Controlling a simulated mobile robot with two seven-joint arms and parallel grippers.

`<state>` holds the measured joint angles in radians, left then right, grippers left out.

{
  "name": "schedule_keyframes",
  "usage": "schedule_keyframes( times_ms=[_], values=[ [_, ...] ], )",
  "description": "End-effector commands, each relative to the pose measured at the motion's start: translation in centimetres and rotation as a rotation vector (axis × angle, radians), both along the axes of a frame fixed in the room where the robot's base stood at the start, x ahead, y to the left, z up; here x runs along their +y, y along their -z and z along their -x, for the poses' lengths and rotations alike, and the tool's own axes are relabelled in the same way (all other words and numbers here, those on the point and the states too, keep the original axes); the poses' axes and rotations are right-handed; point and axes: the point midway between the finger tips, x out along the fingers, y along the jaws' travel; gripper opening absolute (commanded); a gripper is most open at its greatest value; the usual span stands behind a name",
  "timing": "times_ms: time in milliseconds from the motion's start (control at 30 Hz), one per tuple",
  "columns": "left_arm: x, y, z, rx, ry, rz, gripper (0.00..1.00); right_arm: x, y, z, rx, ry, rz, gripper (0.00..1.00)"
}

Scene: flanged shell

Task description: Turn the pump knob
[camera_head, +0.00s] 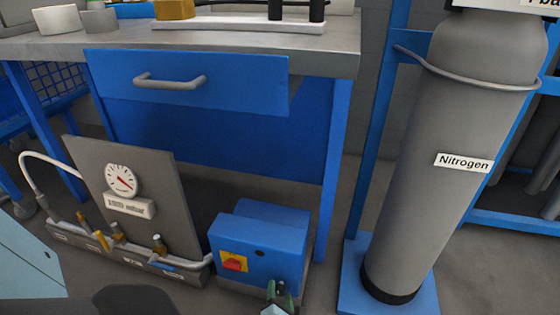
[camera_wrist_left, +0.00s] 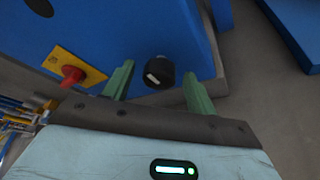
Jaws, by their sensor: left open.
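The pump is a blue box (camera_head: 262,240) on the floor, low in the middle of the head view. A black knob (camera_wrist_left: 160,72) with a white mark sits on its face in the left wrist view. My left gripper (camera_head: 280,292) is at the lower right of the pump's front. In the wrist view its green fingers (camera_wrist_left: 157,76) are open, one on each side of the black knob; I cannot tell whether they touch it. A red knob (camera_wrist_left: 72,75) on a yellow plate is left of the fingers; it also shows in the head view (camera_head: 234,264). My right gripper is not in view.
A grey gauge panel (camera_head: 160,190) with pipes and valves stands left of the pump. A workbench with a blue drawer (camera_head: 190,85) is above and behind. A grey nitrogen cylinder (camera_head: 440,150) stands on a blue base at the right.

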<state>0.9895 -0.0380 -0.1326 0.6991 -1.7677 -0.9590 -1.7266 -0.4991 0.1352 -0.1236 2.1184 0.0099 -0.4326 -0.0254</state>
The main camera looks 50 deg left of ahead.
Motion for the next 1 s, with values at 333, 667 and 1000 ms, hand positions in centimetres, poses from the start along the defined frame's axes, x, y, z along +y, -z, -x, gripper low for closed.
schedule_keyframes(
  times_ms=[333, 667, 1000],
  values=[
    [-3.6, -1.5, 3.2, 0.001, 0.002, 0.002, 0.57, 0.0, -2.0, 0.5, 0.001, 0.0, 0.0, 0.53],
    [-5.5, -2.1, 5.0, 0.001, 0.0, 0.0, 0.57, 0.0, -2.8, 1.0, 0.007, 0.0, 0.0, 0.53],
    [-5.5, -2.0, 5.0, 0.002, 0.0, 0.0, 0.57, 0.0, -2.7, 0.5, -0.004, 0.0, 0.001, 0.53]
  ],
)
